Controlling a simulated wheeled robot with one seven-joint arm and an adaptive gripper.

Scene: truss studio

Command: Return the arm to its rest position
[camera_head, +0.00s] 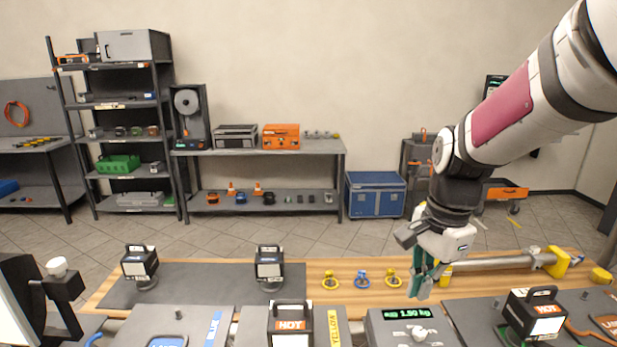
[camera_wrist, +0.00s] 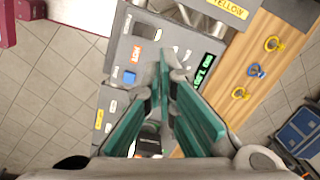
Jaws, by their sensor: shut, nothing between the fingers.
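My gripper (camera_head: 424,279), with teal-sided fingers, hangs down over the right part of the wooden bench (camera_head: 316,275). My white arm with a magenta band reaches in from the upper right. In the wrist view my gripper (camera_wrist: 163,65) has its fingertips together, with nothing held between them. A small silver object (camera_head: 420,332) sits on the scale. The gripper looks apart from the scale and bench.
Yellow and blue rings (camera_head: 362,279) lie left of the gripper. A metal tube (camera_head: 495,262) with yellow ends lies to its right. HOT-labelled blocks stand at front centre (camera_head: 290,325) and right (camera_head: 533,316). A monitor (camera_head: 22,300) stands at left. Open floor lies behind the bench.

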